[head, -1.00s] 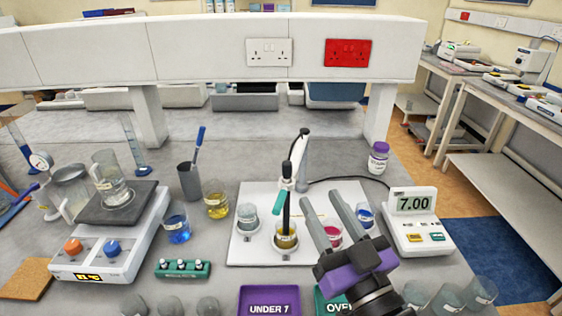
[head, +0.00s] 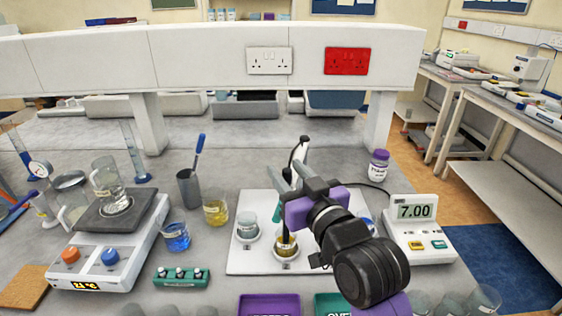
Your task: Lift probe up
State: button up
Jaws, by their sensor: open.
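The probe (head: 286,236) stands upright with its lower end in a small pot of yellow-brown liquid (head: 286,250) on the white board. A teal piece (head: 277,212) is beside its shaft. My gripper (head: 283,168) has purple mounts and two grey fingers, which are open. The fingers point away toward the back, at the probe's upper part. They and the wrist hide much of the probe's upper shaft. Whether the probe lies between the fingers or touches them, I cannot tell. The white probe stand (head: 299,153) rises just behind.
The white board (head: 240,262) also carries a grey-liquid pot (head: 247,226) and a blue-liquid pot, partly hidden. A meter (head: 416,236) reads 7.00 at right. Left are yellow (head: 215,212) and blue beakers (head: 176,237) and a hotplate (head: 110,245). Trays lie at the front.

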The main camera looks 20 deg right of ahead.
jog(key=shift+w+a, duration=0.1)
jog(key=shift+w, duration=1.65)
grip_shut()
